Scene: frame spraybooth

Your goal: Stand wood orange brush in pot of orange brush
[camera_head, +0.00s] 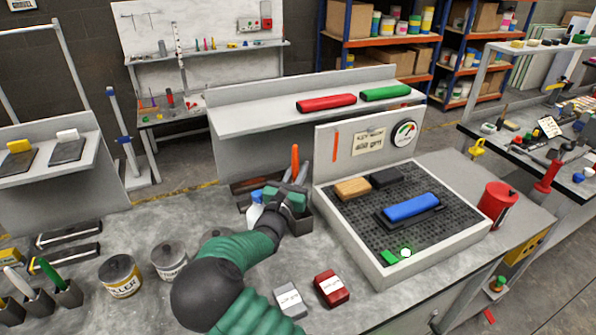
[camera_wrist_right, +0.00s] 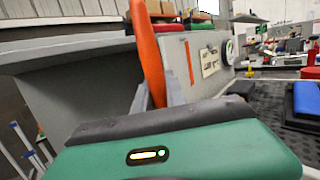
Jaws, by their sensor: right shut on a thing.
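My right gripper (camera_head: 291,188) is shut on an orange brush (camera_head: 294,160), whose orange handle stands nearly upright above the fingers. In the right wrist view the orange handle (camera_wrist_right: 148,60) rises between the grey fingers (camera_wrist_right: 158,97), leaning slightly. A dark pot (camera_head: 300,222) is just below and beside the gripper, close to the booth's left side. The gripper and arm cover much of it, and I cannot tell whether the brush's lower end is inside it. My left gripper is not in view.
Dark pots (camera_head: 38,307) with green and white handles stand at far left. Lidded tins (camera_head: 120,277), a white bottle (camera_head: 255,208) and grey and red blocks (camera_head: 331,288) are near my arm. The walled grid tray (camera_head: 372,262) is right of the gripper.

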